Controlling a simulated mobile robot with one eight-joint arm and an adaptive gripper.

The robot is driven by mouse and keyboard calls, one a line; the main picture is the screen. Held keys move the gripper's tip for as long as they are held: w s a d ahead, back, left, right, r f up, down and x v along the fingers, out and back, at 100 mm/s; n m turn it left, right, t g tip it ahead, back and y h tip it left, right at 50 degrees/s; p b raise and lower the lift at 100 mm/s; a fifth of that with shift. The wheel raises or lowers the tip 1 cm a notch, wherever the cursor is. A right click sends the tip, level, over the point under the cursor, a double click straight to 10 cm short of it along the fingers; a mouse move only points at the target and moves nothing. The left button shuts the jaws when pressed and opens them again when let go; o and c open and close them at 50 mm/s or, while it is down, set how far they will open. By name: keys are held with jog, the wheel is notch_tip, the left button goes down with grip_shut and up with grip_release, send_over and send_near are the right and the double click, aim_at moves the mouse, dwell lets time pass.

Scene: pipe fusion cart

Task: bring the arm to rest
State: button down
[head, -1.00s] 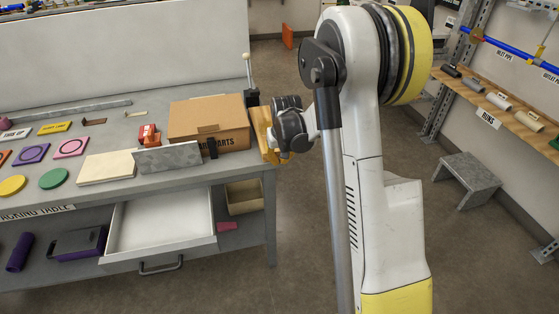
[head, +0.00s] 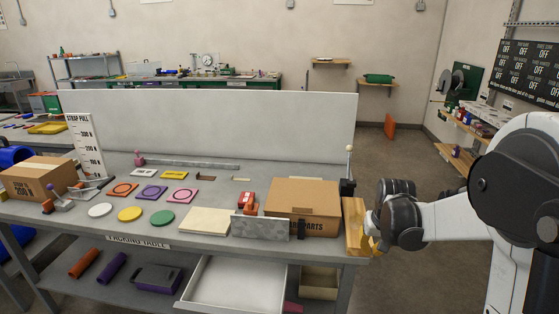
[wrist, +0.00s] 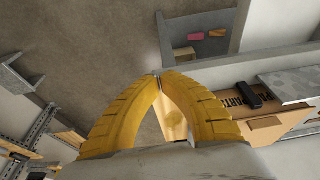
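My gripper (wrist: 158,76) has two curved yellow fingers whose tips meet in the wrist view. It looks shut, with nothing visible held between the tips. In the head view only a bit of yellow finger (head: 374,243) shows below my dark wrist joint, beside the right end of the packing table (head: 60,208). A wooden block (head: 354,222) stands at that table end, close to the gripper. It also shows behind the fingers in the wrist view (wrist: 173,122). Whether they touch is hard to tell.
A drawer (head: 235,283) stands open below. A black lever with a pale knob (head: 348,170) rises beside the box. The floor right of the table is open.

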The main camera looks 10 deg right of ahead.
jog(key=s+a+r+n+t, duration=0.2)
jog(key=s+a+r, duration=0.8)
jog(key=s+a+t, duration=0.1)
jog(key=s+a, duration=0.2)
jog(key=s, duration=0.3)
jog(key=s+a+r+n+t+y, duration=0.1)
jog(key=s+a, duration=0.2)
jog(key=s, duration=0.2)
jog(key=shift+s+a+r, duration=0.15)
jog(key=shift+s+a, duration=0.15)
jog(key=shift+s, duration=0.05)
